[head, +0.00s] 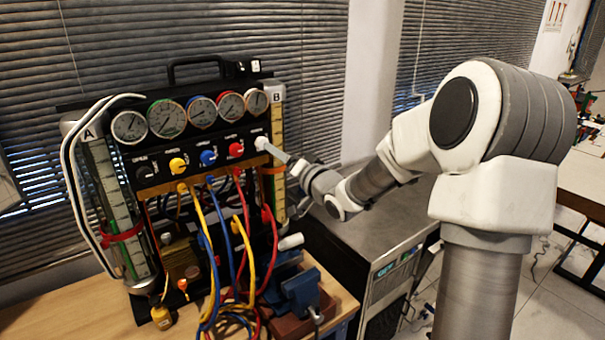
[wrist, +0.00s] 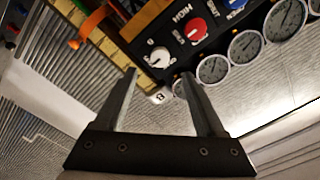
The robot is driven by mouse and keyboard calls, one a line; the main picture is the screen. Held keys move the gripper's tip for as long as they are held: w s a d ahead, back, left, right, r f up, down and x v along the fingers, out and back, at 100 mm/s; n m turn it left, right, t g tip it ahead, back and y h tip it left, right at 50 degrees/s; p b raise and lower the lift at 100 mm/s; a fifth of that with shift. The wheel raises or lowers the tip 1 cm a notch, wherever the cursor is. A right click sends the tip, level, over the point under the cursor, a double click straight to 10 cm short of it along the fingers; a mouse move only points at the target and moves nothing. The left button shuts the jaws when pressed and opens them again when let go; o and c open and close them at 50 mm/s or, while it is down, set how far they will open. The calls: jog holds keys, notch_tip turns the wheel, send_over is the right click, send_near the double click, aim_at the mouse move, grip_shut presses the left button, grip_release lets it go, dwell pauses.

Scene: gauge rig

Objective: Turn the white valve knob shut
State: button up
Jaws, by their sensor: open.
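The white valve knob (head: 262,143) is at the right end of the knob row on the black gauge panel. It also shows in the wrist view (wrist: 159,57), just beyond and between my fingertips. My gripper (wrist: 156,74) is open, with one finger on each side of the line to the knob and nothing between them. In the head view my gripper (head: 270,149) reaches in from the right, its tips close to the knob. Whether the fingers touch it I cannot tell.
A red knob (head: 236,149), a blue knob (head: 208,157) and a yellow knob (head: 177,165) sit left of the white one. Several gauges (head: 202,111) line the panel above. Hoses (head: 240,262) hang below. A blue vise (head: 300,290) stands on the wooden bench.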

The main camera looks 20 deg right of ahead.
jog(key=v, duration=0.9)
jog(key=shift+s, duration=0.15)
